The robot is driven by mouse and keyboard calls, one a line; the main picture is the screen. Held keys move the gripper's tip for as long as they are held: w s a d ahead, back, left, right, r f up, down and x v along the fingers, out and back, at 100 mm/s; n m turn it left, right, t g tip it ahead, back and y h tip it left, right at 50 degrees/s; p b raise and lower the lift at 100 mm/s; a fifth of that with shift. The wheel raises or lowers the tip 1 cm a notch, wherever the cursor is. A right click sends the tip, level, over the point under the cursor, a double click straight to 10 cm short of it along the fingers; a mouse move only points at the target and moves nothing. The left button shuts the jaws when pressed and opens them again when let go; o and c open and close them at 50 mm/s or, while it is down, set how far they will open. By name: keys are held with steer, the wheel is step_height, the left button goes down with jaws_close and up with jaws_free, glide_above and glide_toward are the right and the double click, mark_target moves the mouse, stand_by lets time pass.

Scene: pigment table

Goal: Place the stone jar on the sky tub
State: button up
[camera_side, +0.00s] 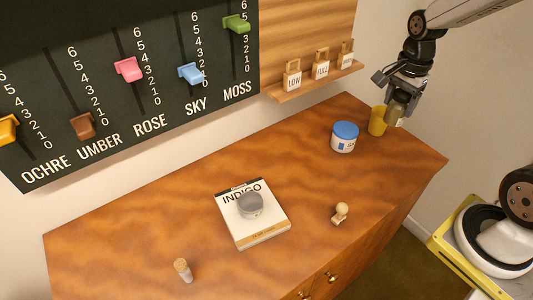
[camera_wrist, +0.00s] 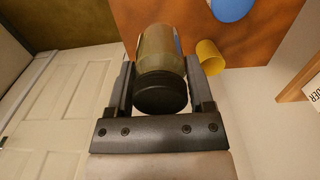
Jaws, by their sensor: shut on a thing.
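My gripper (camera_side: 401,92) is shut on an olive-brown jar (camera_wrist: 161,50) with a dark end, held at the right end of the table, in front of the yellow cup in the side view. The held jar (camera_side: 396,108) shows below the fingers there. The sky tub (camera_side: 344,144), white with a blue lid, stands to the left of the held jar. Its blue lid also shows at the top of the wrist view (camera_wrist: 232,8). A small grey-topped jar (camera_side: 250,205) sits on a white INDIGO box. I cannot tell by label which jar is the stone one.
The yellow cup (camera_side: 377,121) stands close beside the sky tub. The INDIGO box (camera_side: 262,233), a small pale wooden piece (camera_side: 340,214) and a cork-topped vial (camera_side: 183,270) are farther left and forward. A shelf (camera_side: 316,81) with tagged blocks hangs behind. The sky tub's lid is bare.

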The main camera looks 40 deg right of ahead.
steer(key=shift+s+a+r, duration=0.2)
steer(key=shift+a+r, duration=0.25)
steer(key=shift+a, duration=0.05)
steer(key=shift+s+a+r, duration=0.2)
steer(key=shift+a+r, duration=0.2)
steer(key=shift+a, duration=0.1)
steer(key=w+d+f, duration=0.2)
steer(key=w+f, duration=0.2)
steer(key=w, duration=0.4)
glide_toward(346, 128)
steer(key=shift+s+a, duration=0.1)
steer(key=shift+s, duration=0.25)
steer(key=shift+w+f, duration=0.25)
steer(key=shift+f, duration=1.55)
steer(key=shift+f, duration=0.1)
